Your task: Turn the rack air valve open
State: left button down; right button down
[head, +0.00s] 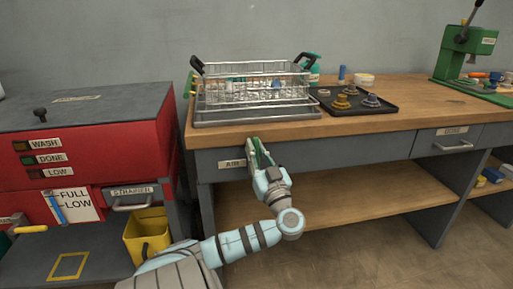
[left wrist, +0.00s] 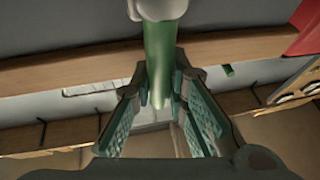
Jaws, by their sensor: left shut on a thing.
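The rack air valve shows in the left wrist view as a green lever (left wrist: 158,52) hanging from a pale round hub (left wrist: 158,8). My left gripper (left wrist: 170,100) has its fingers on both sides of the lever's lower end and is shut on it. In the head view my left gripper (head: 261,153) is at the bench's front panel, just right of the AIR label (head: 232,163), and hides most of the valve. My right gripper is in neither view.
A wire rack (head: 252,88) stands in a tray on the wooden bench (head: 410,95), above the valve. A dark tray (head: 380,107) with metal parts lies right of it. A red washer cabinet (head: 85,160) stands close on the left, with a yellow bucket (head: 148,238) beside it.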

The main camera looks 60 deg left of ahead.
pick_arm(q)
jog(key=c, duration=1.5)
grip_release()
jog(key=shift+c, duration=0.2)
jog(key=v, duration=1.2)
